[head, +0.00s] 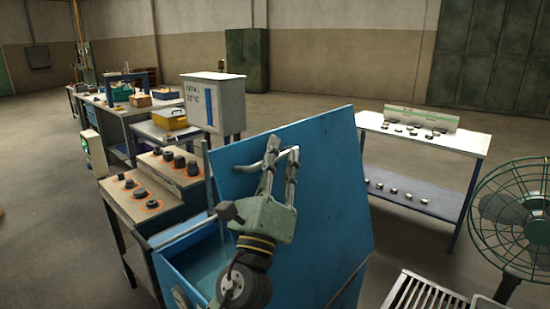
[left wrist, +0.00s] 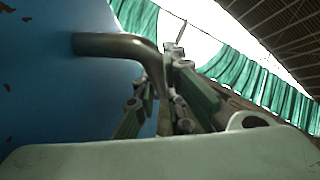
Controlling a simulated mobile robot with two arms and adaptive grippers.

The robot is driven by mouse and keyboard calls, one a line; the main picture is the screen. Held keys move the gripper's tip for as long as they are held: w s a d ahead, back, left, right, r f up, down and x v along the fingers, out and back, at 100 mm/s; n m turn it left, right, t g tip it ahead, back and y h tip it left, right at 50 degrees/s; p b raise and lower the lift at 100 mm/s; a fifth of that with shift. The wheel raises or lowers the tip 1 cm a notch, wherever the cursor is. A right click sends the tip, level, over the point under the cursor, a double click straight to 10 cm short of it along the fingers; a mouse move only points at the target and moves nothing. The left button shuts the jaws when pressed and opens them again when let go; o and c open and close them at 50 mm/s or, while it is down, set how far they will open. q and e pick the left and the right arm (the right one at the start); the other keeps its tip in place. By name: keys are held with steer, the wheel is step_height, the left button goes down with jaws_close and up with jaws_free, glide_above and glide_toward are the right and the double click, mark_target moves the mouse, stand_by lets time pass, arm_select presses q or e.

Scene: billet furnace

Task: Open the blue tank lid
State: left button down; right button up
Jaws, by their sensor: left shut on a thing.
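The blue tank lid (head: 325,165) stands raised and steeply tilted at the back of the blue tank (head: 185,240), whose open top shows a blue-green inside. My left gripper (head: 281,156) is against the inner or front face of the lid, its fingers pointing up. It is shut on the lid's metal handle (head: 270,150). In the left wrist view the bent handle (left wrist: 115,44) runs from the lid's blue face (left wrist: 45,80) in between the fingers (left wrist: 165,105). My wrist hides part of the tank's opening. My right gripper is not in view.
A bench with black knobs (head: 150,195) stands left of the tank, with a white cabinet (head: 215,100) behind. A white table (head: 425,135) stands at the right. A green fan (head: 515,215) and a slatted rack (head: 425,295) are at the near right. Open floor lies behind.

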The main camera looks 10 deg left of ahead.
arm_select(q)
steer(key=shift+f, duration=0.1)
steer(key=c, duration=1.8)
jaws_free()
steer(key=shift+s+f, duration=0.25)
steer(key=shift+f, duration=0.05)
steer(key=v, duration=1.1)
steer(key=shift+s, duration=0.2)
